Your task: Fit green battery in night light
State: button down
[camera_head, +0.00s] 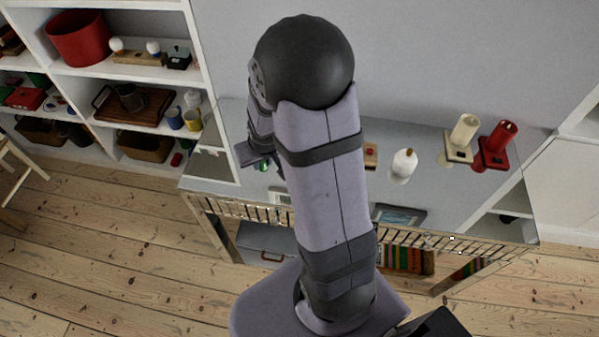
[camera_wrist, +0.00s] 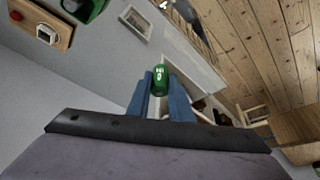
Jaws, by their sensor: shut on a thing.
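My gripper (camera_wrist: 163,98) is shut on a green battery (camera_wrist: 160,78) with pale markings, held between its blue fingertips in the wrist view. In the head view the battery (camera_head: 263,166) is a small green patch by my gripper, above the left part of the grey table; my arm hides much of this area.
The grey tabletop (camera_head: 447,206) also holds a white bottle (camera_head: 404,165), a cream cylinder (camera_head: 464,130) and a red cylinder (camera_head: 498,138) on square bases, and a flat blue frame (camera_head: 398,214). A white flat item (camera_wrist: 136,22) lies near the table edge. Loaded shelves stand left.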

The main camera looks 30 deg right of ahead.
jog(key=w+a+r+n+y+b, duration=0.1)
jog(key=w+a+r+n, duration=0.1)
jog(key=a+r, duration=0.35)
jog(key=w+d+f+n+y+b, duration=0.1)
jog(key=w+d+f, duration=0.15)
jog(key=d, duration=0.65)
jog(key=w+d+f+n, duration=0.15)
jog(key=d+f, duration=0.25)
jog(key=d, duration=0.5)
jog(key=s+d+f+n+y, duration=0.1)
jog(key=s+d+f+n, duration=0.1)
jog(key=d, duration=0.8)
jog(key=s+d+f+n+b, duration=0.1)
jog(key=s+d+f+n, duration=0.1)
jog(key=d, duration=0.8)
jog(key=shift+s+f+g+y, duration=0.35)
jog(key=shift+s+f, duration=0.45)
jog(key=shift+s, duration=0.4)
jog(key=shift+n, duration=0.25)
jog(key=shift+b, duration=0.55)
jog(key=shift+f+b, duration=2.15)
jog(key=shift+f, duration=0.35)
